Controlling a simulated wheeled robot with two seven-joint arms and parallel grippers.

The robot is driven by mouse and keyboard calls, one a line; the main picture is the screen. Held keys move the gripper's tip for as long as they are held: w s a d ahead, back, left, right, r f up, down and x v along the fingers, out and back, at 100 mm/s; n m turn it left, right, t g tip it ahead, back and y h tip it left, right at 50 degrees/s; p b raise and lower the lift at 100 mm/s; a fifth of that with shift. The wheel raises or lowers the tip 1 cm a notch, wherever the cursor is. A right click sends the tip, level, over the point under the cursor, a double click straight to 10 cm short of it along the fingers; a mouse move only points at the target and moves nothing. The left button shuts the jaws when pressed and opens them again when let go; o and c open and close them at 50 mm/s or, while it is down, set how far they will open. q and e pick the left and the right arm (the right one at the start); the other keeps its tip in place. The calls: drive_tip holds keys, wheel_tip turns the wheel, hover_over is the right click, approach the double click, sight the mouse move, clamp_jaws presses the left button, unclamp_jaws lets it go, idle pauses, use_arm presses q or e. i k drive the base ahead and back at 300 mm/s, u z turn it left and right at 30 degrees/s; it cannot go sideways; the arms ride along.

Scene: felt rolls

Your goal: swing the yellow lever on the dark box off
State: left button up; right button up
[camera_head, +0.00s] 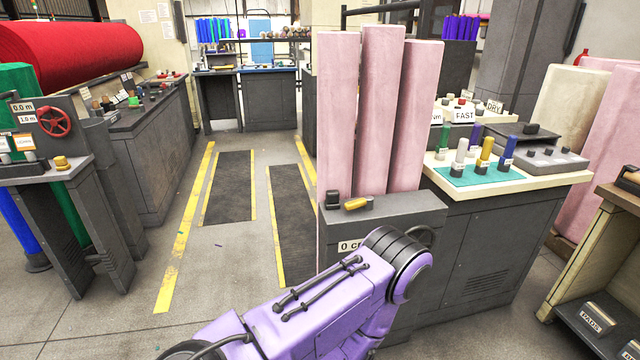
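The yellow lever (356,203) lies nearly flat on top of a dark grey box (405,208) in the middle of the view. It is next to a small black block (332,199) at the box's left end. A label reading "0 c", partly hidden, is on the box's front. A purple and black arm link of mine crosses in front of the box and hides its lower front. Neither of my grippers shows in this view.
Tall pink felt rolls (380,110) stand behind the box. A worktable (560,178) with several coloured upright handles is to the right. A dark stand (45,175) with a red wheel is at left. The yellow-striped floor aisle (185,235) is clear.

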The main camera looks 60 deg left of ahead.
sight(367, 202)
drive_tip(key=z, duration=0.05)
drive_tip(key=k, duration=0.1)
drive_tip(key=u, duration=1.1)
